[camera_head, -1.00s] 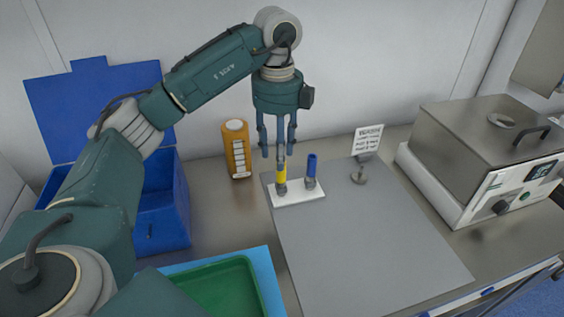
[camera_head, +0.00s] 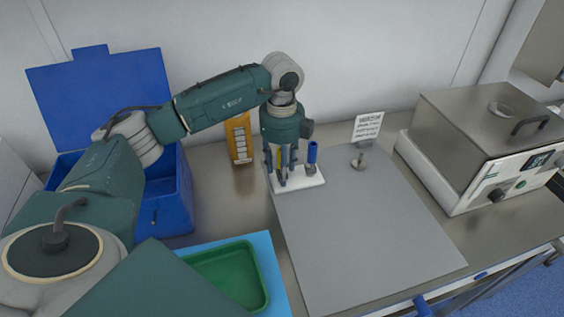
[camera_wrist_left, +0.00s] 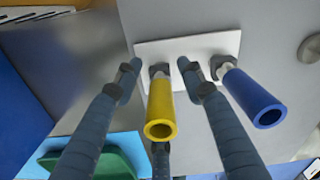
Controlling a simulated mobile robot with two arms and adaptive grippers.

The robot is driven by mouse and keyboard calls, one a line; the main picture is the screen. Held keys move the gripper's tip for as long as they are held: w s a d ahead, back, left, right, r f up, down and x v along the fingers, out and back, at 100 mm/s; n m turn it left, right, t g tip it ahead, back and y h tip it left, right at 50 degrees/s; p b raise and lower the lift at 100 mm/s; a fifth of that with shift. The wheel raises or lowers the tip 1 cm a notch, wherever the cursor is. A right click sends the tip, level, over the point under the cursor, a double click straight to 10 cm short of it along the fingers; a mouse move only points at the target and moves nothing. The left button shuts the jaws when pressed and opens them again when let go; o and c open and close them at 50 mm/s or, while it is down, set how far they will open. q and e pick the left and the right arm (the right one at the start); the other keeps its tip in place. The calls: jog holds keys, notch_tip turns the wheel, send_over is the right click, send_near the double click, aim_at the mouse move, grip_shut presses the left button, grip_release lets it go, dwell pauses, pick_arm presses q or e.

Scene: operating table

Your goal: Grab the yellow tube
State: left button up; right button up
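The yellow tube (camera_wrist_left: 160,108) stands upright in a white rack (camera_wrist_left: 225,42). In the head view the tube is mostly hidden behind my gripper's fingers. My left gripper (camera_head: 282,178) is lowered around it from above. In the left wrist view my left gripper (camera_wrist_left: 160,74) is open, with blue-grey fingers on both sides of the tube and visible gaps between. A third finger shows low in that view. A blue tube (camera_head: 312,155) stands in the same rack, just outside the right-hand finger; it also shows in the left wrist view (camera_wrist_left: 252,98). My right gripper is not seen.
The rack stands on a grey mat (camera_head: 365,225), mostly clear. An orange container (camera_head: 239,140) is behind left, and a small sign (camera_head: 367,127) is behind right. A blue box (camera_head: 170,205) and green tray (camera_head: 235,275) lie left. A metal machine (camera_head: 480,140) stands right.

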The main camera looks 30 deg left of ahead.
pick_arm(q)
grip_shut()
jog(key=shift+r, duration=0.1)
